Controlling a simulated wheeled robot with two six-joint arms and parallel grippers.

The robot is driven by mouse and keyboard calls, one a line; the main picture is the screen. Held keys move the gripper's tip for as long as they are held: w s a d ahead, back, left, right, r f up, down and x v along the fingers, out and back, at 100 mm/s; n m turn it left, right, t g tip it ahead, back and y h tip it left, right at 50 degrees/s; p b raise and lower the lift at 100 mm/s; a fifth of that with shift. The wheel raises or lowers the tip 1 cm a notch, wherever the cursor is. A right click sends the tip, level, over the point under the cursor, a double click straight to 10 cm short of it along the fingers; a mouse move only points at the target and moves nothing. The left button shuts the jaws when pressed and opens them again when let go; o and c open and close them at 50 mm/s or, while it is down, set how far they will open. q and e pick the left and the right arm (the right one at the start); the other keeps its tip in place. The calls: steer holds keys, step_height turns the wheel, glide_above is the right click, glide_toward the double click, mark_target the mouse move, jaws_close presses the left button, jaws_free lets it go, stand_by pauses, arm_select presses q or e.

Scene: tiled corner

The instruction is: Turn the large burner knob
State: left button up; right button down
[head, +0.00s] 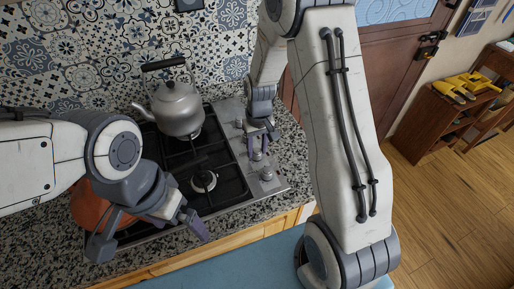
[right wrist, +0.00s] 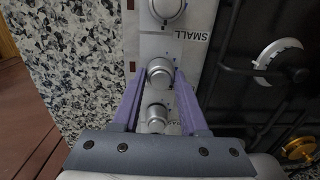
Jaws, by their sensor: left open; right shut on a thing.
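The stove's burner knobs stand in a row on a silver control strip (head: 272,187). My right gripper (right wrist: 160,76) has its purple fingers on either side of one round silver knob (right wrist: 159,70) and is shut on it. In the head view this knob (head: 258,155) shows just below the fingers. The label "SMALL" is printed between this knob and the knob above it (right wrist: 167,8) in the right wrist view. Another knob (right wrist: 157,112) sits between the fingers nearer the palm. I cannot read a "large" label. My left gripper (head: 150,236) is open and empty over the front left of the stove.
A grey kettle (head: 178,108) stands on the rear burner. The front burner (head: 204,181) is bare. An orange pot (head: 92,208) is partly hidden behind my left arm. Speckled counter (head: 290,150) lies right of the stove. A wooden shelf (head: 440,120) with yellow tools stands far right.

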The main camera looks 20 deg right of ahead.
mark_target(259, 149)
steer(key=shift+c, duration=2.2)
jaws_free()
step_height(259, 149, up, 10)
steer(key=b, duration=0.1)
steer(key=shift+d+r, duration=0.25)
